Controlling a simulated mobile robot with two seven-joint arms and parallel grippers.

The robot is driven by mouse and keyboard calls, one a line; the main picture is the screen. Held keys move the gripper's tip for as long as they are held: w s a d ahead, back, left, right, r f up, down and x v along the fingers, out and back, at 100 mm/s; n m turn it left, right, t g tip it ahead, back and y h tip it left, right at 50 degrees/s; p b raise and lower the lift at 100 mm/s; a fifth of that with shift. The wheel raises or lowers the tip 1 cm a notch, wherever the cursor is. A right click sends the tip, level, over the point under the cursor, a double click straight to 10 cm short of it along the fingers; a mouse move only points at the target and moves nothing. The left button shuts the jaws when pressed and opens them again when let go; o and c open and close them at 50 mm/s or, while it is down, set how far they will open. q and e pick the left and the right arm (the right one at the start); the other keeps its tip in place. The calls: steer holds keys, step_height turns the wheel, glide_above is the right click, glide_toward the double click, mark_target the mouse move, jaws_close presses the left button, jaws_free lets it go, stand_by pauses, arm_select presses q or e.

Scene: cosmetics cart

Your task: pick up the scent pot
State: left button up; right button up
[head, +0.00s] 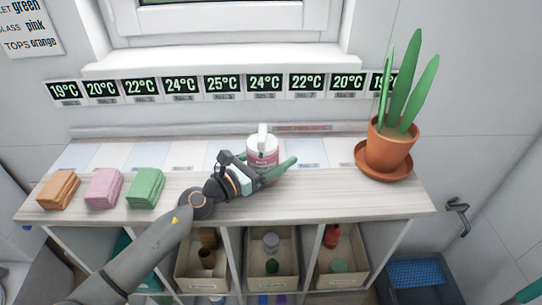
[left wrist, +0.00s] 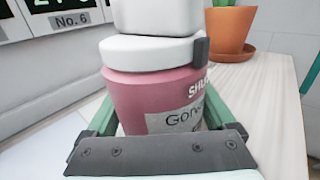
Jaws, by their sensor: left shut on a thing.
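The scent pot (head: 262,146) is a pink jar with a white lid and a white block-like top, above the middle of the cart's wooden top. In the left wrist view the pot (left wrist: 150,88) fills the middle, upright, with a grey label. My left gripper (head: 264,172) is shut on the pot, its green fingers on either side of the body. The pot's bottom is hidden, so I cannot tell whether it touches the surface.
Orange (head: 59,190), pink (head: 104,188) and green (head: 146,188) stacks lie at the left of the top. A potted plant (head: 390,148) stands on a saucer at the right. Temperature displays (head: 204,86) line the wall behind. Open bins (head: 272,284) sit below.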

mark_target(275, 141)
arm_select(q)
steer(key=shift+r, duration=0.55)
steer(key=r+p, duration=0.2)
steer(key=s+r+p, duration=0.1)
steer(key=r+p, duration=0.1)
steer(key=s+r+p, duration=0.2)
steer(key=p, duration=0.1)
steer(key=s+r+p, duration=0.1)
steer(key=r+p, duration=0.1)
steer(key=p, duration=0.2)
steer(key=shift+s+a+r, duration=0.1)
steer(key=shift+s+r, duration=0.25)
steer(key=s+r+p, duration=0.1)
steer(key=s+r, duration=0.2)
steer(key=s, duration=0.6)
steer(key=shift+a+r, duration=0.15)
steer(key=shift+a, duration=0.1)
arm_select(e)
step_height(275, 141, up, 11)
steer(key=d, duration=0.1)
steer(key=shift+s+d, duration=0.35)
steer(key=shift+s, duration=0.1)
arm_select(q)
steer(key=shift+s, duration=0.15)
arm_select(e)
steer(key=shift+r, duration=0.1)
